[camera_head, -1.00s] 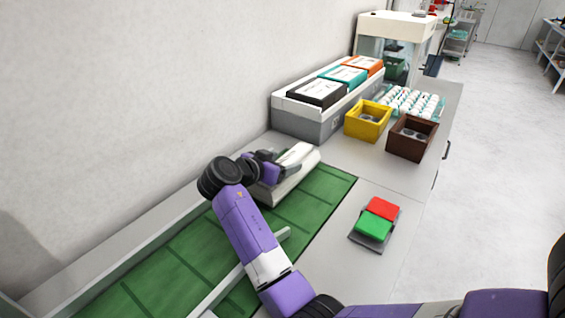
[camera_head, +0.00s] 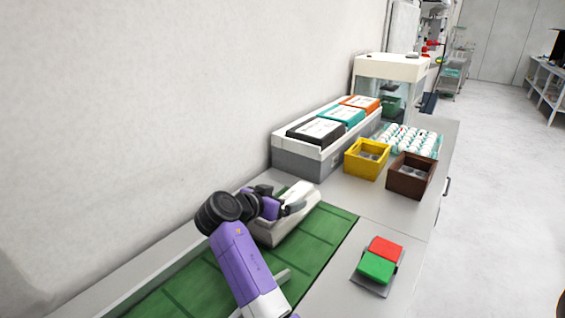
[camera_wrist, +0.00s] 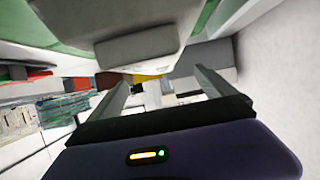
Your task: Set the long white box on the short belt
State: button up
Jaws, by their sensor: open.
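The long white box (camera_head: 272,228) lies at the far end of the green belt (camera_head: 325,223), near the wall, in the head view. In the wrist view a pale box body (camera_wrist: 140,45) fills the upper middle, just beyond my fingers. My gripper (camera_head: 288,207) is at the box's upper side, partly overlapping it in the head view. In the wrist view my gripper (camera_wrist: 165,78) has its two fingers spread wide with nothing clamped between them. Whether a finger touches the box cannot be told. My arm hides part of the belt.
A red and green button panel (camera_head: 366,282) sits right of the belt. Beyond are a yellow crate (camera_head: 352,170), a brown crate (camera_head: 399,184), an egg tray (camera_head: 437,150) and a grey-white bin (camera_head: 290,160) with several lidded boxes. The counter between belt and crates is clear.

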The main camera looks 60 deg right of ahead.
notch_tip(320, 180, up, 18)
jog(key=shift+r, duration=0.25)
dwell(0.6)
